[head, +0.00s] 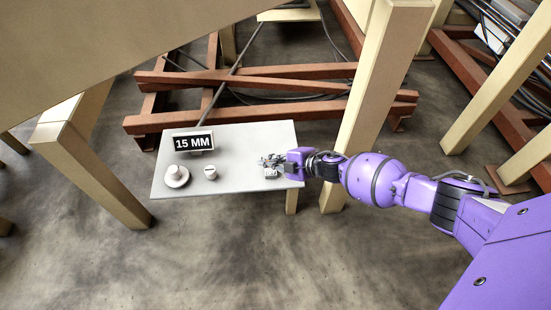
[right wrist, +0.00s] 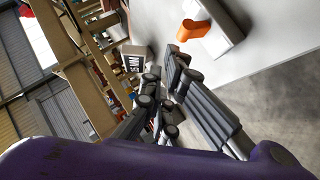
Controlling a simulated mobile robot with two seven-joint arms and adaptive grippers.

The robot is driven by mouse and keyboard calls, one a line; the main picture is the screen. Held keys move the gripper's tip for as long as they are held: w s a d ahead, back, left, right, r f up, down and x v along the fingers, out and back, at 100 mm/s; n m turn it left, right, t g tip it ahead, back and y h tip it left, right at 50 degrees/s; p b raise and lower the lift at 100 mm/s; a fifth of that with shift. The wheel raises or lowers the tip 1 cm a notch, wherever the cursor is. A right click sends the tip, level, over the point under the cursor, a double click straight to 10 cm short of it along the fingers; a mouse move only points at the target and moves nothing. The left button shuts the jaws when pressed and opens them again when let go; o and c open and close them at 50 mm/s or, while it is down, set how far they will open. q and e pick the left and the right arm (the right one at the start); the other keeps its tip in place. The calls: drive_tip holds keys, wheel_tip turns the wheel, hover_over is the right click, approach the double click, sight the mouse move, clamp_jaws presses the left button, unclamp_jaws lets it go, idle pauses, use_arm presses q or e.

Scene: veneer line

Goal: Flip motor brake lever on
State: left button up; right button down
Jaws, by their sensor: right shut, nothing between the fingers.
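An orange lever (right wrist: 192,30) sits on a pale block (right wrist: 218,38) on the grey panel in the right wrist view. It is tilted over to the left side of the block there. In the head view the block (head: 271,173) is small beside my gripper, and the orange part cannot be made out. My right gripper (head: 268,161) is over the right end of the panel, shut and empty. In the right wrist view its fingers (right wrist: 166,78) point towards the lever, with a visible gap between fingertips and lever. My left gripper is not in view.
The light grey panel (head: 240,140) also carries a "15 MM" sign (head: 193,142), a round knob (head: 177,176) and a small cap-like button (head: 210,172) at its left. A beige post (head: 372,95) stands close behind my right arm. Brown beams (head: 250,83) lie behind the panel.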

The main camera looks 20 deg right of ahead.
drive_tip(key=s+d+r+p, duration=0.5)
drive_tip(key=s+r+p, duration=0.1)
drive_tip(key=s+r, duration=0.2)
drive_tip(key=shift+r, duration=0.45)
drive_tip(key=shift+s, duration=0.1)
